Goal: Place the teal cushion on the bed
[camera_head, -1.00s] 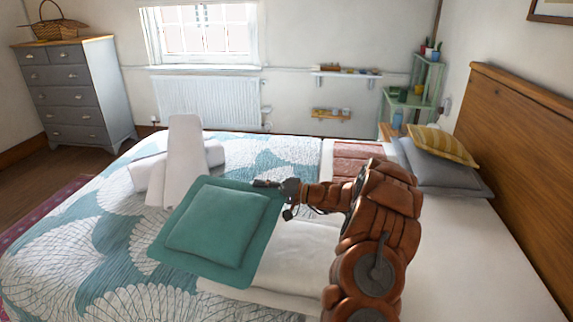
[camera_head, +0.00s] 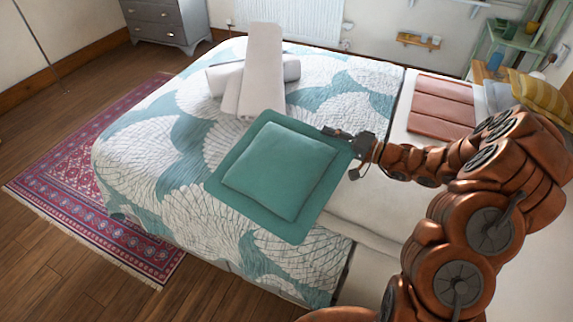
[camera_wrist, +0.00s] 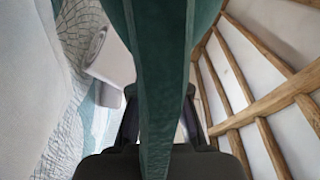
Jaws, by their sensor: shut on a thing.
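The teal cushion (camera_head: 278,172) is square with a flat border. In the head view it appears over the patterned cover of the bed (camera_head: 170,150). My gripper (camera_head: 347,143) is shut on the cushion's right corner. In the wrist view the cushion (camera_wrist: 163,70) runs edge-on up the middle, between the two fingers of my gripper (camera_wrist: 158,125). I cannot tell whether the underside of the cushion touches the bed. The cushion hides the part of the cover beneath it.
Rolled white towels (camera_head: 258,75) lie on the bed behind the cushion. A folded reddish-brown blanket (camera_head: 442,107) and a yellow striped pillow (camera_head: 543,100) are at the right. A red rug (camera_head: 95,180) lies on the floor at left. The cover left of the cushion is clear.

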